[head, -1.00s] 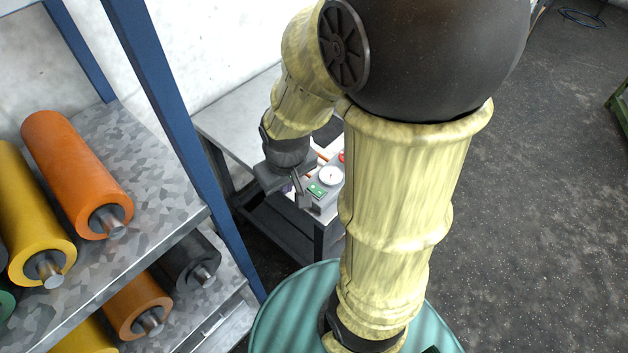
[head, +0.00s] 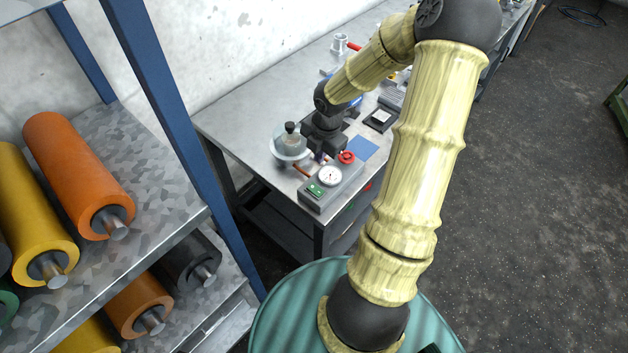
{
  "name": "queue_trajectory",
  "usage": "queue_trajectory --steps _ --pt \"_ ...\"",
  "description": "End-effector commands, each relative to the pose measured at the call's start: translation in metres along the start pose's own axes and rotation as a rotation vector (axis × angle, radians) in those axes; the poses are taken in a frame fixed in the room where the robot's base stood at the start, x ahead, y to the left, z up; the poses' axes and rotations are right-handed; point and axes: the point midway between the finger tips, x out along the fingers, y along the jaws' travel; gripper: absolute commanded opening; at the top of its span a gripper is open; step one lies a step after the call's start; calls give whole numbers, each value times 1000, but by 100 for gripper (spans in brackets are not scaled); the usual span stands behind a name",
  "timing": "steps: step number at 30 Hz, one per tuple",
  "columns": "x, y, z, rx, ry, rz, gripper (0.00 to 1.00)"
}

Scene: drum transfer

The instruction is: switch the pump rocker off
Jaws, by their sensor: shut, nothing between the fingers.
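The pump unit is a grey box (head: 341,190) at the near end of the workbench. The small green rocker (head: 315,189) sits on the left part of its top, by a white round gauge (head: 330,175). Which way the rocker is tipped is too small to tell. A red knob (head: 346,157) is at the far end of the unit. My gripper (head: 321,157) is dark, points down and is shut and empty. It is behind the gauge, near the red knob, apart from the rocker. The fingertips are small and partly hidden.
A glass vessel with a black knob (head: 290,143) stands on a round base left of my gripper. A blue square (head: 362,148) and other items lie further along the workbench (head: 235,120). A shelf post (head: 170,125) and coloured rolls stand at the left.

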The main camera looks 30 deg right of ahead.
Motion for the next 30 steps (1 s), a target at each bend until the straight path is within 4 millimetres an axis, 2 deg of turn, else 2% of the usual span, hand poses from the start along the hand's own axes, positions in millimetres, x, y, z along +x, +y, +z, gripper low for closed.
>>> queue_trajectory --steps 8,13,17,30 --pt "0 0 0 3 0 -1 0" --pt "11 0 0 6 1 -1 0" --pt "29 1 -3 -2 3 -2 0" --pt "106 0 -2 1 2 -4 0"
